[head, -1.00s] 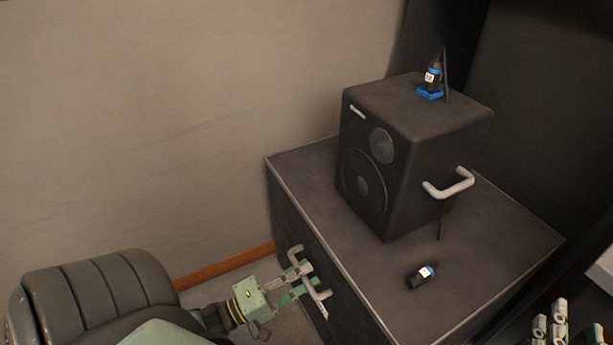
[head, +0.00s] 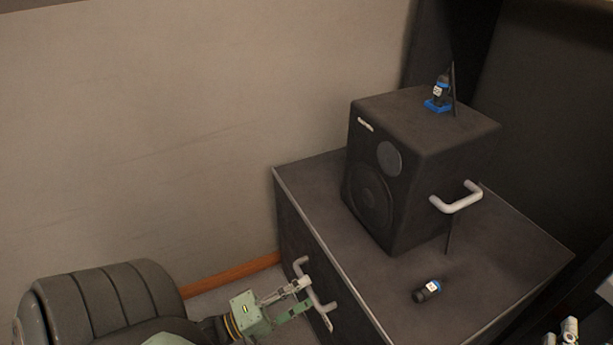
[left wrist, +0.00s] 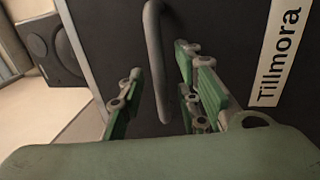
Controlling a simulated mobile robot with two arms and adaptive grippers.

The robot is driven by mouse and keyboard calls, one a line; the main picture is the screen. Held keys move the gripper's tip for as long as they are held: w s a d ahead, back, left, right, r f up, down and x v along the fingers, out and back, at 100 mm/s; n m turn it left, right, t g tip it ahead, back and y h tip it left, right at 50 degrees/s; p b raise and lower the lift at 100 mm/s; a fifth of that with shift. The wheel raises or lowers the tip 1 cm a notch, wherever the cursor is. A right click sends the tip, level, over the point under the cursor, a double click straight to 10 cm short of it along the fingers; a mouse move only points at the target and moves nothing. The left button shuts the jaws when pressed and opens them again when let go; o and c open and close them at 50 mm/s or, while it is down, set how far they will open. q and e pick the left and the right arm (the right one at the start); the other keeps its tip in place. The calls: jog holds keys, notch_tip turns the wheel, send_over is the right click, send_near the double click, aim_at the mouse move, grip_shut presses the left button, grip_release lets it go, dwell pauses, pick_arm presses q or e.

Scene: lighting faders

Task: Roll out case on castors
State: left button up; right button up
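The dark case (head: 400,318) stands by the wall with its top up; its castors are not visible. A grey bar handle (head: 320,303) is on its front face, and it also shows in the left wrist view (left wrist: 155,40). My left gripper (head: 304,295) is at the handle, open, with its fingers on either side of the bar. In the left wrist view the gripper (left wrist: 160,95) shows gaps between the fingers and the bar. A white "Tillmora" label (left wrist: 275,62) is right of the handle. A small part of what looks like my right gripper (head: 569,330) shows at bottom right.
A black loudspeaker (head: 412,165) with a side handle stands on the case. A blue-and-black connector (head: 438,95) is on the speaker, another (head: 428,291) on the case top. The wall (head: 180,130) is behind. A dark speaker-like box (left wrist: 50,45) shows in the left wrist view.

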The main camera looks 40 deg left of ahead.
pick_arm(q)
jog(key=v, duration=1)
jog(key=shift+s, duration=0.2)
